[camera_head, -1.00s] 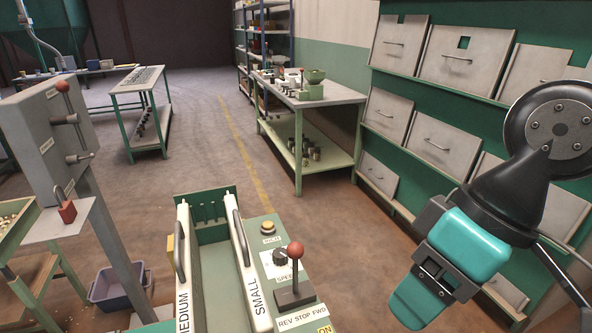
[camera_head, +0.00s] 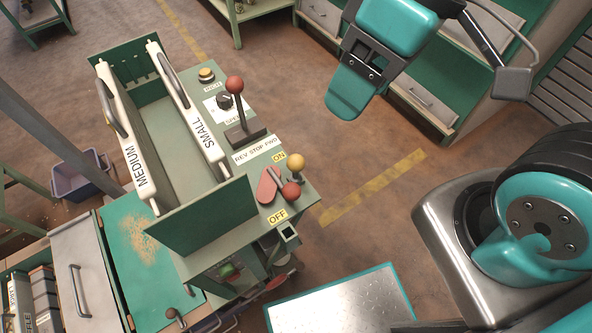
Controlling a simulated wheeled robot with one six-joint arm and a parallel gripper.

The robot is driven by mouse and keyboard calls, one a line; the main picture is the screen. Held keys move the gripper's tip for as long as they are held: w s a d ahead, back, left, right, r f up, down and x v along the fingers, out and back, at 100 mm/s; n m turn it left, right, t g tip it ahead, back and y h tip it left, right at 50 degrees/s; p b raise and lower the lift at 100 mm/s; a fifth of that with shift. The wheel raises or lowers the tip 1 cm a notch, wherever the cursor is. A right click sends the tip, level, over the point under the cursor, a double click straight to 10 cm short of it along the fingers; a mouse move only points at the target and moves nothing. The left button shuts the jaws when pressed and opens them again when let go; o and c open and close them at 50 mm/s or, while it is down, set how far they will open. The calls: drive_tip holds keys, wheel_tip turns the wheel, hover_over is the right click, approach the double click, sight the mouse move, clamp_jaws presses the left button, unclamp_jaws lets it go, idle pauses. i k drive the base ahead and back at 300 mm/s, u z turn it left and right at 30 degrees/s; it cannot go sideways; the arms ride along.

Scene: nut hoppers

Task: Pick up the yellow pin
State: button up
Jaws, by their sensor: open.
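A yellow ball-topped piece (camera_head: 296,162), perhaps the head of the yellow pin, stands at the front right of the green machine's control panel (camera_head: 250,180), beside the ON label. A red lever with a red ball (camera_head: 291,191) sits just in front of it. Whatever lies below the yellow ball is mostly hidden. My gripper (camera_head: 350,100) is at the upper middle, beyond and to the right of the yellow ball, apart from it. Its teal fingers are open and hold nothing that I can see.
Drawer racks (camera_head: 425,95) stand behind my gripper. Open floor lies right of the machine.

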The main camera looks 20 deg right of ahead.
sight(295, 162)
drive_tip(key=k, duration=0.5)
drive_tip(key=u, duration=2.65)
drive_tip(key=k, duration=1.15)
drive_tip(key=z, duration=1.55)
drive_tip(key=i, duration=0.5)
drive_tip(key=u, duration=0.05)
